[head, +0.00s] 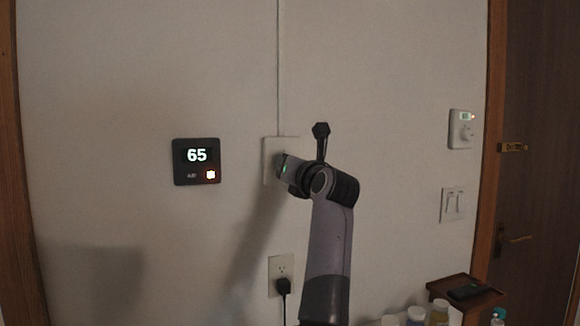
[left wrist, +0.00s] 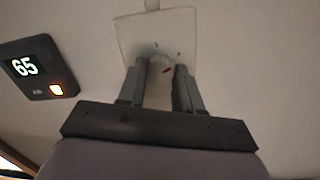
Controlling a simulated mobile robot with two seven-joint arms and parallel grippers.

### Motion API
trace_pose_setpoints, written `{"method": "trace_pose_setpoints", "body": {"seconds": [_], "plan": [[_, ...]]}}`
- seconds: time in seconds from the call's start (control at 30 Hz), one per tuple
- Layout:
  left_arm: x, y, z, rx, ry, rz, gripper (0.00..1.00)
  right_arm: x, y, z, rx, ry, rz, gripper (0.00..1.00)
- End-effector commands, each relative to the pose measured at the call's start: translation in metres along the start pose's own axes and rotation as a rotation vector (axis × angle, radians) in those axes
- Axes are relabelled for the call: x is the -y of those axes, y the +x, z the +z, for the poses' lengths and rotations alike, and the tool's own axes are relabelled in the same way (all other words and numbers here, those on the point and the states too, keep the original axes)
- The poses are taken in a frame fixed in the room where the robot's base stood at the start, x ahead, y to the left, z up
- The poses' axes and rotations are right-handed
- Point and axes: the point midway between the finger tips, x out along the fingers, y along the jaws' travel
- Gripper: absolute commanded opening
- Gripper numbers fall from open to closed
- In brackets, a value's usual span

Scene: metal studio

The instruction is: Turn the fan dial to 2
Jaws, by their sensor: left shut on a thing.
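The fan dial (left wrist: 160,72) is a pale round knob on a white wall plate (left wrist: 183,32), with a small reddish mark on it. The same wall plate (head: 269,148) shows in the head view left of my arm, but there the dial is hidden behind my gripper. My left gripper (left wrist: 160,67) is shut on the dial, one finger on each side of it; in the head view the gripper (head: 281,165) is against the plate. The number that the dial points at cannot be read. My right gripper is in neither view.
A black thermostat (head: 197,161) reading 65 is on the wall left of the plate. An outlet (head: 281,264) with a black plug is below. A white control (head: 460,129) and a switch plate (head: 452,205) are at right, above a wooden stand (head: 466,282) and bottles.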

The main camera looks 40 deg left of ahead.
Motion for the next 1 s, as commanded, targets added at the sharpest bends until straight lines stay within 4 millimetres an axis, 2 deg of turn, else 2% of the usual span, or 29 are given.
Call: {"method": "trace_pose_setpoints", "body": {"seconds": [0.03,0.1,0.47,0.8,1.0], "plan": [[0.001,0.000,-0.001,-0.004,0.001,0.000,0.37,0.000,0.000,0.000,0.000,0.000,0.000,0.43],[0.001,0.000,-0.001,-0.004,0.001,0.000,0.60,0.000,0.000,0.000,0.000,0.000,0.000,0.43],[0.001,-0.005,-0.001,0.000,-0.001,-0.002,0.60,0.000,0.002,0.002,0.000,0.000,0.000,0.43],[0.002,-0.055,-0.003,-0.001,-0.003,-0.004,0.60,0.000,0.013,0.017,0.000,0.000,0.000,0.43],[0.001,-0.071,-0.001,-0.002,0.000,-0.001,0.60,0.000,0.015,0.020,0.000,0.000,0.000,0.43]]}}
